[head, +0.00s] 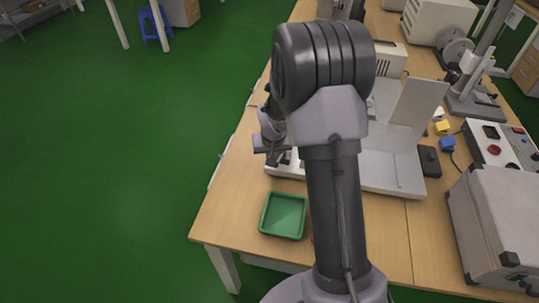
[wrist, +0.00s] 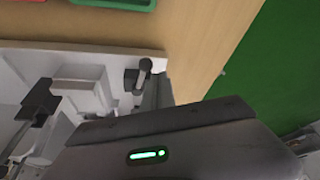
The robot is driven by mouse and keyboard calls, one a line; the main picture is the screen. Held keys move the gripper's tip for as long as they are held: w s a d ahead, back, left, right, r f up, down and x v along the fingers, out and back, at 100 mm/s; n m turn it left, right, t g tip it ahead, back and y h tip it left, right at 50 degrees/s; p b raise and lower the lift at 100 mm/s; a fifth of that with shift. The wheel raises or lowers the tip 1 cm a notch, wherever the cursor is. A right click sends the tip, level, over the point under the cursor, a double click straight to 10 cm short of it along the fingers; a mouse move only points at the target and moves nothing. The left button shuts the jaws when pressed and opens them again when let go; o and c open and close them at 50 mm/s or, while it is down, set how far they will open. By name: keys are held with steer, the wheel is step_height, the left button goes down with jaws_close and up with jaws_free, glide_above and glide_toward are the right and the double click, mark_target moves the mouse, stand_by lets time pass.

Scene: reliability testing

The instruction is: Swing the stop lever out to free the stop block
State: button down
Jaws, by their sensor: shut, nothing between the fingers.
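A white fixture (head: 395,172) stands on the wooden bench, partly hidden behind my arm. My gripper (head: 272,155) is at the fixture's left end, low over it, with its fingers shut and empty. In the wrist view the fixture's white base (wrist: 95,55) shows with a pale block (wrist: 85,82) on it. A small dark lever-like part with a rounded end (wrist: 143,72) stands near the fixture's corner, close to my gripper. I cannot tell whether they touch. Another dark part (wrist: 38,102) sits farther left. Which dark part is the stop lever is unclear.
A green tray (head: 284,215) lies in front of the fixture. A black box (head: 429,161), yellow and blue blocks (head: 447,144), a control box (head: 500,147) and a silver case (head: 500,225) stand at the right. The bench's left edge is near my gripper.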

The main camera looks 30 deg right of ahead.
steer(key=shift+s+d, duration=0.2)
steer(key=shift+s, duration=0.3)
stand_by(0.4)
